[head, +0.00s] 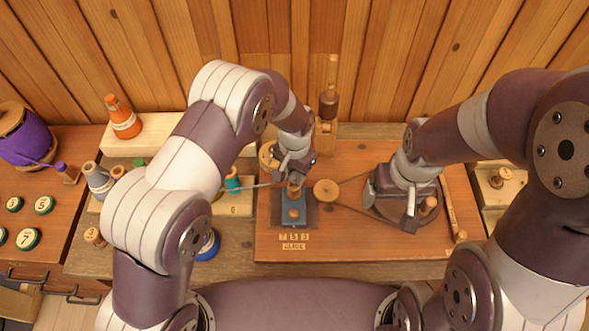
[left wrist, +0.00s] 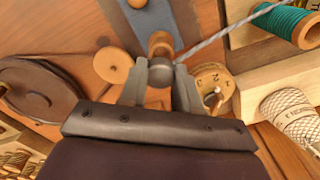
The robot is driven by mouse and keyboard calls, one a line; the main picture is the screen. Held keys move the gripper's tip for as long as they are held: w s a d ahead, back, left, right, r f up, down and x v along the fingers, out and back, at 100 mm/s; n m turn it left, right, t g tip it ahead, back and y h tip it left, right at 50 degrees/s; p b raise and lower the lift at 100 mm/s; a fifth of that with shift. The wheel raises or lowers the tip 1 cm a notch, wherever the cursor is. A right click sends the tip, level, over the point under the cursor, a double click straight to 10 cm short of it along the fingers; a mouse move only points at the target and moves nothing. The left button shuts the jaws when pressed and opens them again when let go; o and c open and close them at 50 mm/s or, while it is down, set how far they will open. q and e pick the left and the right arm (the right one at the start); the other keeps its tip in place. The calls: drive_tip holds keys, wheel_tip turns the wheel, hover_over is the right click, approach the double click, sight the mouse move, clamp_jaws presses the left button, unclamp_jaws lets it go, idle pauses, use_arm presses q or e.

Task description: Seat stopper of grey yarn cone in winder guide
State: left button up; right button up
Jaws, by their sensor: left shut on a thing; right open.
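My left gripper (head: 293,180) is shut on a small grey stopper (left wrist: 161,72), whose end shows between the fingers in the left wrist view. The grey yarn (left wrist: 225,32) runs taut from it to the upper right. A pale grey yarn cone (left wrist: 292,112) shows at the right of the wrist view. My right gripper (head: 411,215) is open above the dark round disc (head: 380,208), beside a wooden peg.
A wooden wheel (head: 326,190) with a belt sits right of the guide. A teal spool (head: 232,180), an orange cone (head: 122,118) and a purple spool (head: 25,138) stand left. The board's front strip is clear.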

use_arm(q)
drive_tip(key=shift+f, duration=0.55)
drive_tip(key=shift+a, duration=0.2)
drive_tip(key=shift+d, duration=0.1)
drive_tip(key=shift+f+b, duration=0.45)
drive_tip(key=shift+f, duration=0.1)
drive_tip(key=shift+f+b, duration=0.45)
drive_tip(key=shift+f, duration=0.2)
drive_tip(key=o, duration=1.5)
drive_tip(key=shift+r, duration=0.1)
